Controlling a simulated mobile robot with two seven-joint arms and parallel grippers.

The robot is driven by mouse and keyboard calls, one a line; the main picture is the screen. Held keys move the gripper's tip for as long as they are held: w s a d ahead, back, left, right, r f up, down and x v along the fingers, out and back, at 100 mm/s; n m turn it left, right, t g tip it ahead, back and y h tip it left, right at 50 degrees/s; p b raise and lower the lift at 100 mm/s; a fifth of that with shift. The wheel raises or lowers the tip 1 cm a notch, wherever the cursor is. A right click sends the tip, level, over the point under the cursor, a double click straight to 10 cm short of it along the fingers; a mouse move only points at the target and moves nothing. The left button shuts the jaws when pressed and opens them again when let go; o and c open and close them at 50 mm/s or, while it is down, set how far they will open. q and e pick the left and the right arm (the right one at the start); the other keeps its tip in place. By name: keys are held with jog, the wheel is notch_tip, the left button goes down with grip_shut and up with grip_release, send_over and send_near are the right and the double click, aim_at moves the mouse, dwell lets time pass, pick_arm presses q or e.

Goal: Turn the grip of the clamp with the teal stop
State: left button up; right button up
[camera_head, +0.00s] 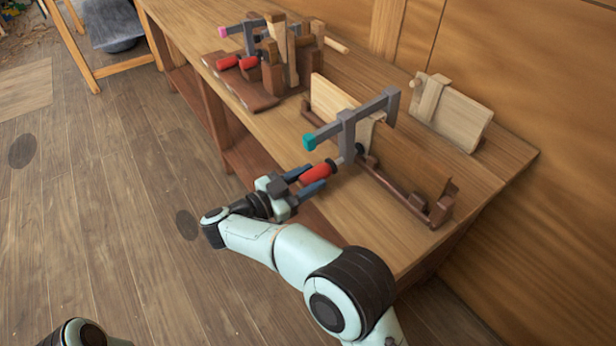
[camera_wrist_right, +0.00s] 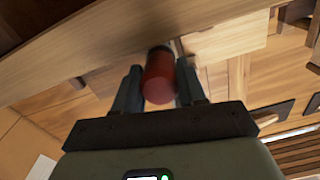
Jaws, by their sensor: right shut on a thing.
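The clamp with the teal stop (camera_head: 309,142) is a grey bar clamp (camera_head: 346,132) set on an upright wooden board (camera_head: 332,103) near the bench's front edge. Its red grip (camera_head: 315,173) points towards the lower left. My right gripper (camera_head: 306,181) is shut on the red grip, with one blue-grey finger on either side. In the right wrist view the red grip (camera_wrist_right: 159,76) stands between the two fingers. My left gripper is not in view; only a piece of my left arm shows at the bottom left.
The workbench (camera_head: 400,241) carries another clamp with a pink stop (camera_head: 222,32) and red grips (camera_head: 238,63) farther back. A brown wooden rack (camera_head: 385,184) holds the board. A pale board (camera_head: 452,112) stands near the wall. The floor at left is mostly clear.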

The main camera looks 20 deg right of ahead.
jog(key=shift+m, duration=1)
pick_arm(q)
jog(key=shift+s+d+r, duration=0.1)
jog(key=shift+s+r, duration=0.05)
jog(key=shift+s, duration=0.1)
pick_arm(e)
jog(key=shift+m+t, duration=0.3)
jog(key=shift+m, duration=0.2)
jog(key=o, duration=1)
jog(key=shift+o, duration=0.2)
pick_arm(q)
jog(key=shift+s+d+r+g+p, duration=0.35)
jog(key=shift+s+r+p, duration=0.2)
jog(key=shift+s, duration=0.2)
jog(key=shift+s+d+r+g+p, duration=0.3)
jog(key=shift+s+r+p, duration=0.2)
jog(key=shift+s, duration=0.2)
pick_arm(e)
jog(key=v, duration=1.3)
jog(key=shift+s+a, duration=0.15)
jog(key=shift+a, duration=0.05)
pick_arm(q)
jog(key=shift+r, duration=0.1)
